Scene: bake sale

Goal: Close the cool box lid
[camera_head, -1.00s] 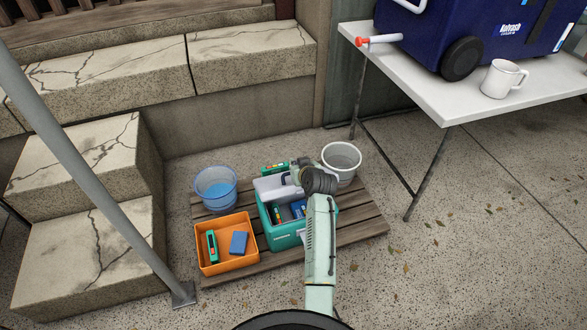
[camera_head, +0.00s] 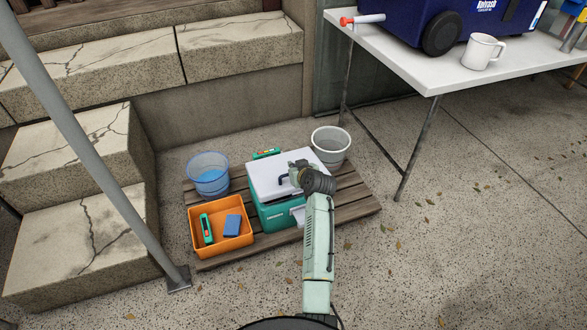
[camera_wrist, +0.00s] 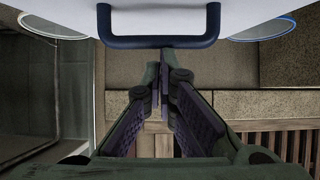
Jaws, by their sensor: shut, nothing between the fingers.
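The teal cool box (camera_head: 272,214) stands on the wooden pallet. Its pale grey lid (camera_head: 265,172) lies over the top, looking flat or nearly so; I cannot tell whether it is fully seated. The lid has a dark blue handle. My gripper (camera_head: 297,172) is over the lid's right part beside the handle. In the wrist view the lid (camera_wrist: 160,10) fills the top edge, with the dark blue handle (camera_wrist: 158,42) hanging across it. My gripper (camera_wrist: 166,78) is shut and empty, its fingertips close to the handle; contact is unclear. The box's inside is hidden.
An orange tray (camera_head: 244,240) with a green item and a blue item sits left of the box. A blue bucket (camera_head: 209,188) and a white bucket (camera_head: 331,158) stand behind. A white table (camera_head: 415,72) is at right, stone steps at left. The front floor is clear.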

